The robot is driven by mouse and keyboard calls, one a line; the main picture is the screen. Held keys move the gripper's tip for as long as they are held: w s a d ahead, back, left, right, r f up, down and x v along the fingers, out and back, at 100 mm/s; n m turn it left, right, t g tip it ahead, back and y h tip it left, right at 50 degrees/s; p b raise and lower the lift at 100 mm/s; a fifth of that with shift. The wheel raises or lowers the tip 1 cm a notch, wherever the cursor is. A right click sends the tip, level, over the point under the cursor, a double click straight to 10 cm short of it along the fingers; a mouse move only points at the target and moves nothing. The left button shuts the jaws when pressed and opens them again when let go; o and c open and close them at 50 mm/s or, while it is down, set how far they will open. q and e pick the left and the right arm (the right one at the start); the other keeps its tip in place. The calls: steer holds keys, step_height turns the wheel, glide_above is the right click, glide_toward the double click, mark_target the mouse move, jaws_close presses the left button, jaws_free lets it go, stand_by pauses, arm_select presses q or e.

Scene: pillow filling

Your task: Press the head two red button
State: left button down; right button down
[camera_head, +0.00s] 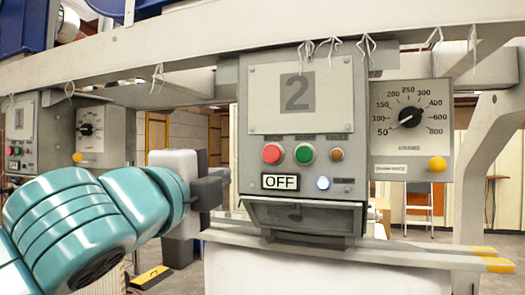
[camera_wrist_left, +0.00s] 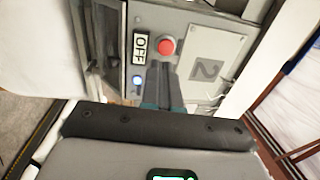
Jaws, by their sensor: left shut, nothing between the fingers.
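The head two panel (camera_head: 300,112) is a grey box marked with a large 2, in the middle of the head view. Its red button (camera_head: 271,153) is the left one in a row, beside a green button (camera_head: 304,153) and a small orange one (camera_head: 337,154). My left gripper (camera_head: 222,187) is shut and empty, at the panel's left side, lower than the red button. In the left wrist view the shut fingertips (camera_wrist_left: 162,70) point toward the red button (camera_wrist_left: 166,47), which shows just beyond them. I cannot tell whether they touch. My right gripper is not in view.
An OFF sign (camera_head: 282,182) and a lit blue-white lamp (camera_head: 323,183) sit below the buttons. A dial box (camera_head: 411,125) with an orange button adjoins on the right. A similar panel (camera_head: 22,140) stands far left. A rail (camera_head: 345,250) with yellow ends runs below.

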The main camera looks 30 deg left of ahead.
arm_select(q)
steer(key=shift+s+d+r+m+t+h, duration=0.2)
steer(key=shift+d+r+h, duration=0.1)
steer(key=shift+d, duration=0.2)
steer(key=shift+s+d+r+m+t+h, duration=0.1)
steer(key=shift+d+r+t+h, duration=0.15)
steer(key=shift+d, duration=0.2)
steer(key=shift+a, duration=0.1)
steer(key=p, duration=0.6)
glide_toward(270, 156)
steer(key=x, duration=0.7)
steer(key=shift+s, duration=0.1)
